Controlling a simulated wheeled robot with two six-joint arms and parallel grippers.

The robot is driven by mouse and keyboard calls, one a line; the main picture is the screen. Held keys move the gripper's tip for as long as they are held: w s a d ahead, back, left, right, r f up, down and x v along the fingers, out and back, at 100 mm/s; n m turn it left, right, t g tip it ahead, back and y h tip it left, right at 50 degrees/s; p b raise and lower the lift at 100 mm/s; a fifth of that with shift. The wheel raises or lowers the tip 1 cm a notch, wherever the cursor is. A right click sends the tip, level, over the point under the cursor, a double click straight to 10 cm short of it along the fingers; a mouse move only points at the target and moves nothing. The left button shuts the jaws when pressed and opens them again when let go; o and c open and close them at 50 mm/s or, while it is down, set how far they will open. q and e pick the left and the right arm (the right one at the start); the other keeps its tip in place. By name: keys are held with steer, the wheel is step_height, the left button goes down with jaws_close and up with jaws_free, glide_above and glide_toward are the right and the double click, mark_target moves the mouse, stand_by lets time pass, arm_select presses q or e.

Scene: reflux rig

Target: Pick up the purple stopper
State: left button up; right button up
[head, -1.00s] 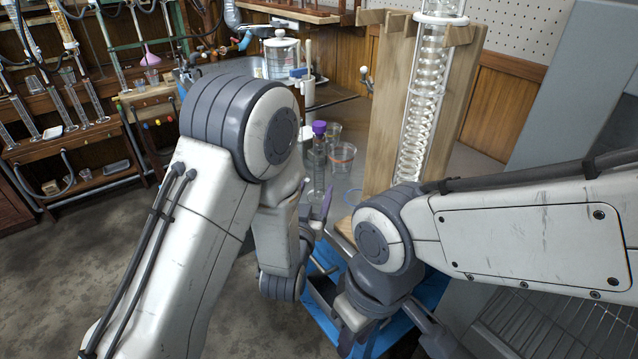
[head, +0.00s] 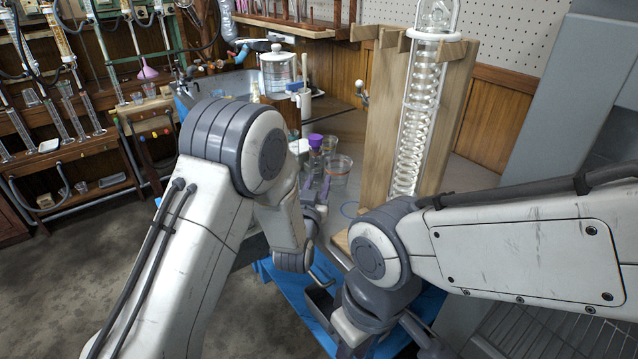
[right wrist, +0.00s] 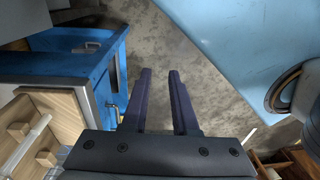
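The purple stopper (head: 315,140) sits upright on top of a clear glass vessel (head: 316,160) on the bench, in the head view. My left gripper (head: 317,183) is just in front of the vessel and below the stopper, its two dark fingers pointing toward it with a gap between them. It looks open, and I see nothing held in it. My left arm partly hides it. In the right wrist view my right gripper (right wrist: 160,73) is open and empty, its fingers apart above the floor.
A clear beaker (head: 339,165) stands close to the right of the stoppered vessel. A wooden stand (head: 380,130) with a glass coil condenser (head: 420,120) rises farther right. A blue cabinet (right wrist: 60,75) shows in the right wrist view.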

arm_select(q)
jaws_close()
arm_select(e)
steer(key=o, duration=0.7)
steer(key=shift+w, duration=0.25)
steer(key=shift+c, duration=0.2)
steer(key=shift+o, duration=0.3)
steer(key=w+r+m+t, duration=0.2)
steer(key=w, duration=0.6)
steer(key=w+r+m+t, duration=0.1)
steer(key=w+r+m, duration=0.1)
steer(key=w, duration=0.6)
steer(key=shift+w+a+r+t+y, duration=0.3)
steer(key=shift+r+t, duration=0.1)
steer(key=shift+r, duration=0.45)
steer(key=m+h, duration=0.3)
steer(key=m, duration=0.4)
glide_toward(315, 136)
steer(key=x, duration=0.4)
steer(key=shift+s+a+f, duration=0.1)
steer(key=shift+a+f, duration=0.1)
steer(key=shift+f, duration=0.25)
steer(key=shift+t, duration=0.3)
steer(key=shift+d+x, duration=0.15)
steer(key=shift+x, duration=1.2)
steer(key=shift+d+x, duration=0.15)
steer(key=shift+x, duration=1.15)
